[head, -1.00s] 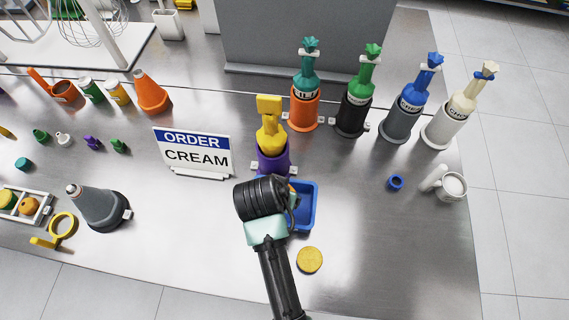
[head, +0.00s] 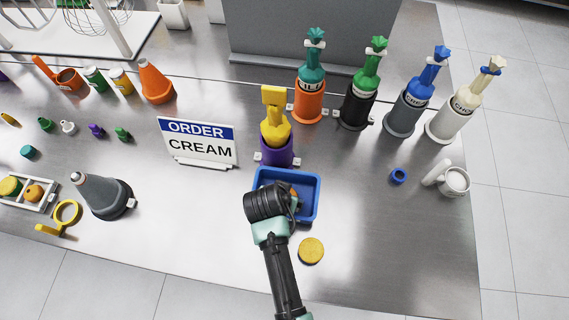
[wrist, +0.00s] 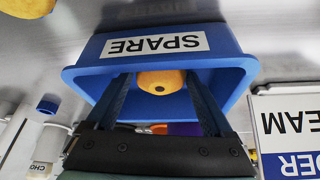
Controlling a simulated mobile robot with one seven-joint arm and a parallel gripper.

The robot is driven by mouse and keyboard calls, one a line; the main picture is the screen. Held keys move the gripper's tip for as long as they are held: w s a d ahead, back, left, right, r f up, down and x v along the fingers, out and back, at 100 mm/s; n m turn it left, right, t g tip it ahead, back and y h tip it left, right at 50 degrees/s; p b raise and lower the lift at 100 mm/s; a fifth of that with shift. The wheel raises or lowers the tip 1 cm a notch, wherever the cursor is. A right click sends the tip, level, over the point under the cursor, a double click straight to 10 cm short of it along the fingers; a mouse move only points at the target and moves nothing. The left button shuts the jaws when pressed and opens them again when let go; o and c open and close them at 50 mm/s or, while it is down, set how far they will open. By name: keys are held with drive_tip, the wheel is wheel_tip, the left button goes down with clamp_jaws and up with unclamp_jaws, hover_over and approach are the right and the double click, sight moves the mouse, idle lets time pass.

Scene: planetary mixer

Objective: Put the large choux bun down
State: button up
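The large choux bun (wrist: 161,82) is round and golden-orange, with a small dark hole facing the wrist camera. It sits between the fingertips of my gripper (wrist: 160,80), which is shut on it. Both are inside the opening of a blue tray (wrist: 85,72) labelled SPARE. The tray also shows in the head view (head: 316,190), where my gripper (head: 293,200) is low over it and hides part of it. Whether the bun touches the tray floor cannot be told.
A yellow disc (head: 311,250) lies in front of the tray. A purple holder (head: 278,153) with a yellow bag stands behind it. The ORDER CREAM sign (head: 198,145) is at the left. Several bagged holders stand at the back right.

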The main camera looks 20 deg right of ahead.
drive_tip(key=shift+o, duration=0.6)
drive_tip(key=shift+r, duration=0.2)
drive_tip(key=v, duration=1.2)
drive_tip(key=w+a+r+n+t, duration=0.1)
drive_tip(key=w+r+t, duration=0.4)
drive_tip(key=r, duration=0.4)
drive_tip(key=w+a+r+n+t, duration=0.1)
drive_tip(key=w+r+n+t, duration=0.1)
drive_tip(key=w+r, duration=0.6)
drive_tip(key=w+a+r+n+t, duration=0.1)
drive_tip(key=w+r+t, duration=0.15)
drive_tip(key=r, duration=0.65)
drive_tip(key=w+a+r+n+t, duration=0.1)
drive_tip(key=r+t, duration=0.3)
drive_tip(key=r, duration=0.4)
drive_tip(key=s+a+r+n+t+y, duration=0.1)
drive_tip(key=s+r+t, duration=0.2)
drive_tip(key=r, duration=0.6)
drive_tip(key=s+a+r+n+t+y, duration=0.1)
drive_tip(key=s+r+t, duration=0.3)
drive_tip(key=r, duration=0.6)
drive_tip(key=s+a+r+n+t+y, duration=0.1)
drive_tip(key=s+a+r+n+t, duration=0.1)
drive_tip(key=s+r, duration=0.3)
wheel_tip(320, 180, up, 5)
drive_tip(key=shift+s+a+f+t, duration=0.15)
drive_tip(key=shift+s+a+t, duration=0.25)
drive_tip(key=shift+t, duration=0.35)
